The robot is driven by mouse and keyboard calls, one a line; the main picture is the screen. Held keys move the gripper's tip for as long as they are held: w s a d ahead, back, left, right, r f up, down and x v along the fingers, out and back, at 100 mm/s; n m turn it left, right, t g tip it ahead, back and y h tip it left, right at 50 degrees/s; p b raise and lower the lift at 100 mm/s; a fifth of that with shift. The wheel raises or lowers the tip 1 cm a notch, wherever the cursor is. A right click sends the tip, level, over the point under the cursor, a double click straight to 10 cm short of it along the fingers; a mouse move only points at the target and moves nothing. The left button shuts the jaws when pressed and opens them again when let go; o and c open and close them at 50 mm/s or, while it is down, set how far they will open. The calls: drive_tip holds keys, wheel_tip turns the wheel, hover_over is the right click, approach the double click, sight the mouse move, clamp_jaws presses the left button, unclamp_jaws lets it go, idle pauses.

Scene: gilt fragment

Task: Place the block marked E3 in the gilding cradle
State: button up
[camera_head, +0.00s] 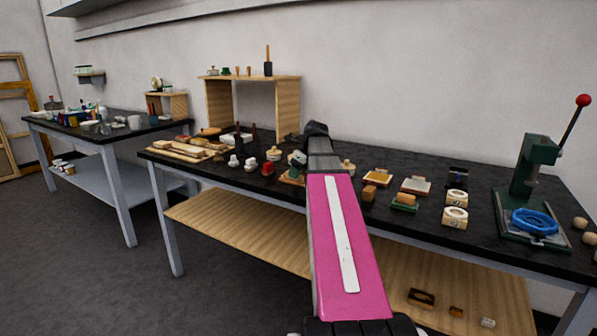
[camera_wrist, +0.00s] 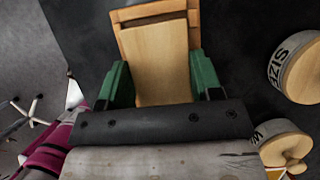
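My gripper (camera_wrist: 163,88) points down at the table, with a green finger on each side of a pale wooden block (camera_wrist: 160,55). The fingers meet the block's sides, so it looks held. An orange-brown wooden piece with a dark groove (camera_wrist: 150,12) lies just beyond and beside the block; it looks like the gilding cradle. I cannot tell whether the block touches it. In the head view my gripper (camera_head: 298,159) is partly hidden by my pink arm, above a small wooden piece (camera_head: 291,180). No E3 mark is readable.
A jar lettered SIZE (camera_wrist: 296,68) and another jar (camera_wrist: 283,147) stand close by. A brown block (camera_head: 369,193), a block on a green base (camera_head: 405,199) and two pale ring-shaped pieces (camera_head: 455,216) lie right. A green press (camera_head: 530,180) stands far right.

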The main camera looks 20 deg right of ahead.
drive_tip(key=o, duration=0.4)
drive_tip(key=shift+r, duration=0.1)
drive_tip(key=v, duration=1.2)
